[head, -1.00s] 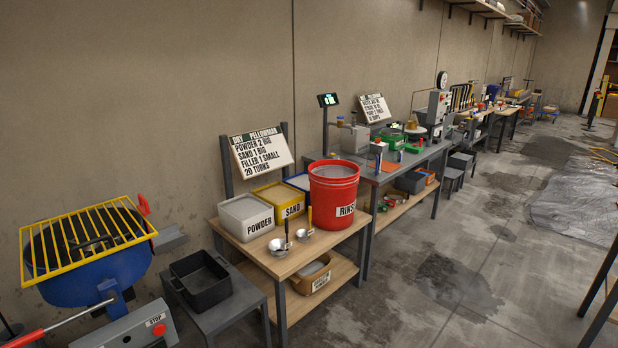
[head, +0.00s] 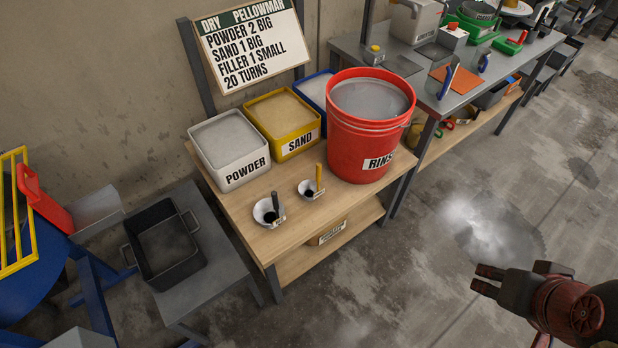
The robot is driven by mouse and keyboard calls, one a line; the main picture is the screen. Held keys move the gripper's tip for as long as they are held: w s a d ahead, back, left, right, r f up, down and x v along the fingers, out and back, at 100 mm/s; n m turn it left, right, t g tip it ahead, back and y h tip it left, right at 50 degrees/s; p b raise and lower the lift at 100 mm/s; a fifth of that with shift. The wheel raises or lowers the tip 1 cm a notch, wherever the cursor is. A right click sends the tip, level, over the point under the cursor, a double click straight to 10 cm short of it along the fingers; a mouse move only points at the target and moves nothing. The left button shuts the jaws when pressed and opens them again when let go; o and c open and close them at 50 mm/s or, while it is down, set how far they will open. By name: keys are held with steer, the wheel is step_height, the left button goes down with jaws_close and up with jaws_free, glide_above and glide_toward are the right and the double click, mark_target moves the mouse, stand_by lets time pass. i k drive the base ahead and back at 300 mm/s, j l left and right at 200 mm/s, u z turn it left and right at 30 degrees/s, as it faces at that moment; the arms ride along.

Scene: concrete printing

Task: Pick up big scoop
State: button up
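Two metal scoops lie on the wooden table near its front left edge. The left scoop (head: 266,212) has a black handle and looks the bigger of the two. The right scoop (head: 308,190) has a yellow handle and looks smaller. Both handles point up and away, with small tags on them. My gripper (head: 512,275) is at the lower right of the head view, over the floor and well apart from the scoops.
Behind the scoops stand the powder bin (head: 229,150), the sand bin (head: 283,124) and a blue-rimmed bin (head: 316,90). A tall red rinse bucket (head: 362,140) stands right of them. A black tray (head: 166,245) sits on a lower grey stand at left.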

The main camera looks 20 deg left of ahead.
mark_target(269, 212)
steer(key=i+l, duration=0.1)
steer(key=i, duration=0.75)
steer(key=i+u, duration=0.2)
steer(key=u, duration=0.25)
steer(key=i+u, duration=0.15)
steer(key=u, duration=0.3)
steer(key=i+l+u, duration=0.2)
steer(key=u, duration=0.3)
steer(key=i+u, duration=0.2)
steer(key=u, duration=0.25)
steer(key=i+l+u, duration=0.15)
steer(key=u, duration=0.25)
steer(key=i+l+u, duration=0.15)
steer(key=u, duration=0.3)
